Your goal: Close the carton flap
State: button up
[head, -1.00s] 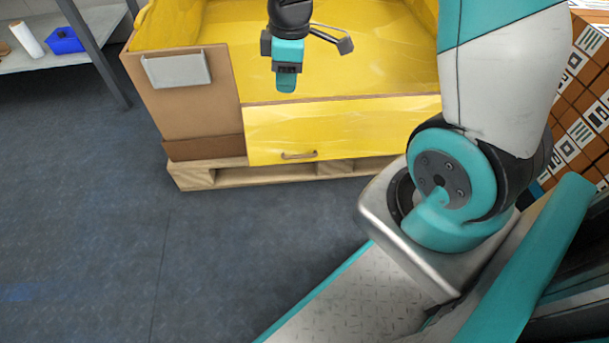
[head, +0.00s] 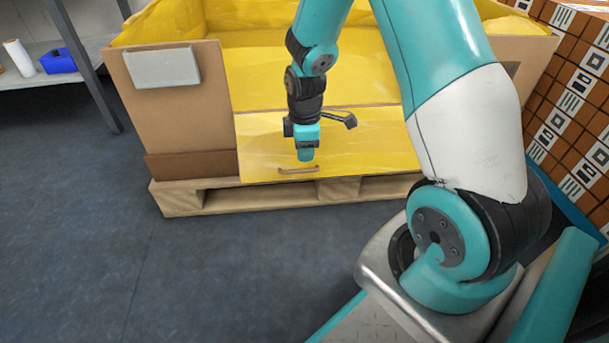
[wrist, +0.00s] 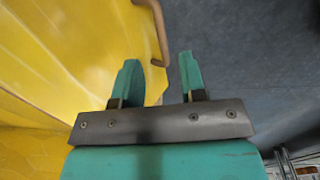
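The large carton (head: 175,112) has a yellow inside. Its front flap (head: 262,140) is folded down over the front, yellow face outward, with a small brown handle (head: 298,170) near its lower edge. My gripper (head: 306,157) points down in front of the flap, just above the handle in the head view. In the wrist view my gripper (wrist: 160,75) has its two teal fingers apart with nothing between them. The handle (wrist: 158,32) shows just beyond the fingertips, and the flap (wrist: 75,50) fills the left side. I cannot tell whether a finger touches the handle.
The carton stands on a wooden pallet (head: 270,195). Stacked brown boxes (head: 575,100) stand at the right. A shelf (head: 40,80) with a blue bin (head: 57,61) and a white roll (head: 18,57) is at the far left. The floor (head: 75,230) in front is clear.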

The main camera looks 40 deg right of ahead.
aim_at(304, 165)
jog(key=f+b, duration=0.1)
jog(key=f, duration=0.2)
jog(key=f+b, duration=0.2)
jog(key=f, duration=0.1)
jog(key=shift+w+d+f, duration=0.15)
jog(key=shift+w+f, duration=0.05)
jog(key=shift+f, duration=0.05)
jog(key=shift+c, duration=0.2)
grip_shut()
